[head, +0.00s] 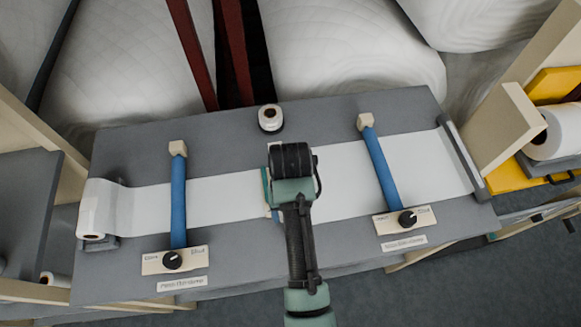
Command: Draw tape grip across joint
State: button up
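A white web lies across the grey table, with a left stretch (225,201) and a right stretch (345,180). My gripper (291,160) is over the middle of the web, seen from above and behind. Its dark body and my arm hide the middle where the two stretches meet, so I cannot see the joint clearly. A small green and tan edge (267,193) shows just left of my gripper, on the web; I cannot tell whether it is the tape grip. The fingertips are hidden, so whether they hold anything does not show.
Blue clamp bars cross the web at left (179,200) and right (380,170), each with a black knob at its near end. A white roll (95,212) sits at the left end. A small white roll in a dark holder (270,119) stands behind my gripper.

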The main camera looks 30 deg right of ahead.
jog(key=shift+r, duration=2.25)
jog(key=shift+w, duration=0.1)
